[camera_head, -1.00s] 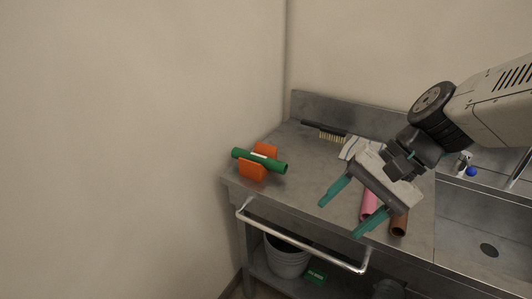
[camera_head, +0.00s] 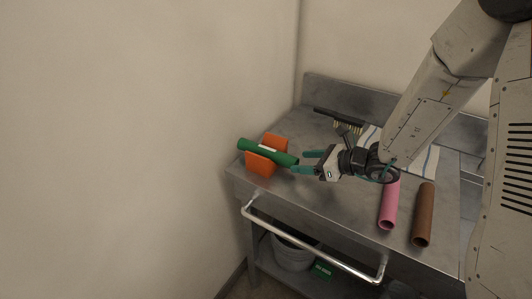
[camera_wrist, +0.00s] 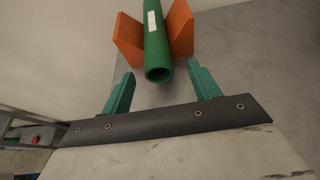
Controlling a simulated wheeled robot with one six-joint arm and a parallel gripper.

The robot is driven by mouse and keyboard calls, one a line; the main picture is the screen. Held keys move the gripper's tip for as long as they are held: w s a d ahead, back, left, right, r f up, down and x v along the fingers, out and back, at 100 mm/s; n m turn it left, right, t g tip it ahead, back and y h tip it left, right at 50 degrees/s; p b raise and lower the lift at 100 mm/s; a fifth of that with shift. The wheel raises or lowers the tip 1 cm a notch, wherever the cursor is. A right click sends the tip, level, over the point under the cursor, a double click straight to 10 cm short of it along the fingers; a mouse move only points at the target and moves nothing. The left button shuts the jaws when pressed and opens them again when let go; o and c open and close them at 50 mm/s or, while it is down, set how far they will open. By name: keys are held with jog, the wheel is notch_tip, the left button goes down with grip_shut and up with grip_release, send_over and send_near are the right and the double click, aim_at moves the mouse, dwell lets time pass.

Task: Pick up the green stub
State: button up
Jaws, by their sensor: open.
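The green stub (camera_head: 254,148) is a short green pipe with a white label. It lies across an orange holder (camera_head: 279,144) at the left end of the metal cart top. In the wrist view the stub (camera_wrist: 157,45) points its hollow near end at my gripper, between the two orange blocks (camera_wrist: 181,28). My gripper (camera_head: 299,162) is open and empty, its teal fingers pointing left at the stub's right end. In the wrist view the fingers of my gripper (camera_wrist: 163,88) stand on either side of the stub's near end, with gaps on both sides.
A pink pipe (camera_head: 389,205) and a brown pipe (camera_head: 424,214) lie to the right on the cart top. A brush (camera_head: 338,118) and a striped cloth (camera_head: 428,160) lie behind. A wall rises at the left, and a rail (camera_head: 310,242) runs along the front.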

aim_at(297, 161)
jog(key=shift+x, duration=2.55)
jog(key=shift+s+a+r, duration=0.1)
jog(key=shift+s, duration=0.05)
jog(key=c, duration=1.1)
jog(key=shift+r, duration=0.1)
